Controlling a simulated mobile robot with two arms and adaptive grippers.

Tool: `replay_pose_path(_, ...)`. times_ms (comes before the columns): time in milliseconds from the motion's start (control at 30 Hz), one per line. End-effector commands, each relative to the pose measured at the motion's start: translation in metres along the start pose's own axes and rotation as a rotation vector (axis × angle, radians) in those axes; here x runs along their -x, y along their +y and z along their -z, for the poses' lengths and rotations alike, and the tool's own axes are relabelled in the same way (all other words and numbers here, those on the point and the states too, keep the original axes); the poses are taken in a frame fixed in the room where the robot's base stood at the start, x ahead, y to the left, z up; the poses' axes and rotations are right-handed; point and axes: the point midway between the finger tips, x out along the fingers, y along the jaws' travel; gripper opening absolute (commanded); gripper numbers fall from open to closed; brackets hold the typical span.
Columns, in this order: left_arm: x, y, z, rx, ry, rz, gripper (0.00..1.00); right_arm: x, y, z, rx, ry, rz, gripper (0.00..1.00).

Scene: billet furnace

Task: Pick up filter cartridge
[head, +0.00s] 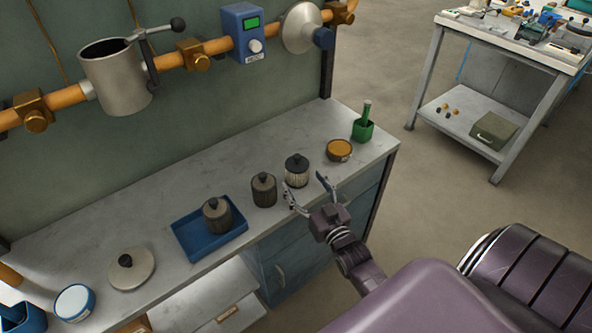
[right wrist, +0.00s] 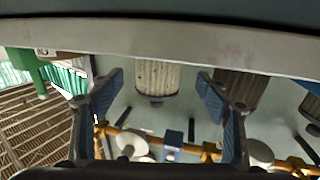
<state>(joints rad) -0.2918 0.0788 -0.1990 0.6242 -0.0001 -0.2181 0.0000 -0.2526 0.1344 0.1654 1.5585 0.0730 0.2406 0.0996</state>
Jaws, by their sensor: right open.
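A pale pleated filter cartridge (head: 297,172) with a dark cap stands upright on the grey bench. A darker filter cartridge (head: 264,191) stands to its left, and another dark one (head: 217,217) stands in a blue tray (head: 183,241). My right gripper (head: 308,187) is open and empty at the bench's front edge, just in front of the pale cartridge. In the right wrist view the pale cartridge (right wrist: 157,78) appears between the spread fingers (right wrist: 160,76), beyond them, and the dark cartridge (right wrist: 243,88) is partly behind the right finger. My left gripper is out of view.
A round lid (head: 131,269) lies at left. A pipe with a metal housing (head: 117,79) runs above the bench.

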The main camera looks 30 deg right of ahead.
Motion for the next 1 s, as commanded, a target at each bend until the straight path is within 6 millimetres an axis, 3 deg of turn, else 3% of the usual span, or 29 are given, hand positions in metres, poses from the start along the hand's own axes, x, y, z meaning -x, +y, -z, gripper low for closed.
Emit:
replay_pose_path(100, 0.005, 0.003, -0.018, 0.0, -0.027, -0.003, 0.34, -0.017, 0.001, 0.006, 0.001, 0.003, 0.0, 0.7)
replay_pose_path(200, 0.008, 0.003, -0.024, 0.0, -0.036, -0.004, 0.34, -0.032, 0.003, 0.007, 0.002, 0.002, 0.0, 0.7)
replay_pose_path(367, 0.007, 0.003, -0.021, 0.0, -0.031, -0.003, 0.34, -0.048, 0.003, 0.004, 0.001, 0.001, 0.0, 0.7)
replay_pose_path(633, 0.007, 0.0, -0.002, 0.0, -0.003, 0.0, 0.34, -0.05, 0.002, 0.004, 0.001, -0.001, 0.0, 0.7)
replay_pose_path(1000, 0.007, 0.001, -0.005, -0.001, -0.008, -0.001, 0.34, -0.049, 0.002, 0.004, 0.001, 0.0, 0.0, 0.29)
